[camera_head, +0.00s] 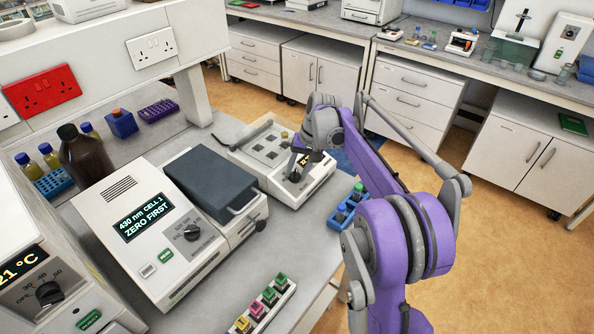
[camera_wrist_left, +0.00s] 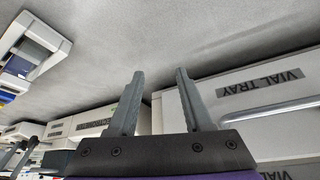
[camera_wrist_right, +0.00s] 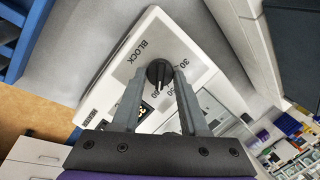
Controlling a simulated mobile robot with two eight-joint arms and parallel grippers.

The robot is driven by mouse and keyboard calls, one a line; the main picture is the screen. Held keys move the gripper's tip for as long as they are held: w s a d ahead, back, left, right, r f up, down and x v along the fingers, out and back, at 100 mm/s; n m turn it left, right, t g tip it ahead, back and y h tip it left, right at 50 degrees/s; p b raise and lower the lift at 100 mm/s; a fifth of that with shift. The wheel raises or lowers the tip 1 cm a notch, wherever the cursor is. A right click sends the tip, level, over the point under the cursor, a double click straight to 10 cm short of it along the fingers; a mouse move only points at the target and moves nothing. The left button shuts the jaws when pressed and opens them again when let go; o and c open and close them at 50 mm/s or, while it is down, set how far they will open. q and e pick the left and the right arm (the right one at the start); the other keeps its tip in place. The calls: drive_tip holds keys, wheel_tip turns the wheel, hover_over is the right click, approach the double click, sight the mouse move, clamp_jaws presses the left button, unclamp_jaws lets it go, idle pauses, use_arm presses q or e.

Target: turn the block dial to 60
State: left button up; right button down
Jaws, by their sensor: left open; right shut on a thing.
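The block dial (camera_wrist_right: 159,74) is a round black knob with a pale pointer line, on a white panel marked BLOCK. Marks on a grey patch beside it include 30; others are partly hidden by a finger. My right gripper (camera_wrist_right: 159,78) is shut on the dial, one finger on each side. In the head view it reaches down onto the front of the white block heater (camera_head: 265,145), largely hiding the dial. A small display (camera_wrist_right: 145,110) with amber digits is partly covered; I cannot read it. My left gripper (camera_wrist_left: 160,75) is open and empty, seen only in the left wrist view.
A spectrophotometer (camera_head: 140,262) reading "430 nm CELL 1 ZERO FIRST" stands left of the block heater, with a dark lid between. A blue vial rack (camera_head: 346,212) is close right of the heater. A rack with coloured caps (camera_head: 262,306) lies at the front.

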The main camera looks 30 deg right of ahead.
use_arm(q)
drive_tip(key=shift+f, duration=0.1)
use_arm(e)
drive_tip(key=shift+m, duration=0.5)
drive_tip(key=shift+c, duration=2.2)
unclamp_jaws()
use_arm(q)
drive_tip(key=shift+w+r, duration=0.1)
drive_tip(key=shift+r, duration=0.35)
use_arm(e)
drive_tip(key=v, duration=1.1)
drive_tip(key=shift+s+d+f, duration=0.1)
drive_tip(key=shift+s+f, duration=0.05)
drive_tip(key=shift+f, duration=0.05)
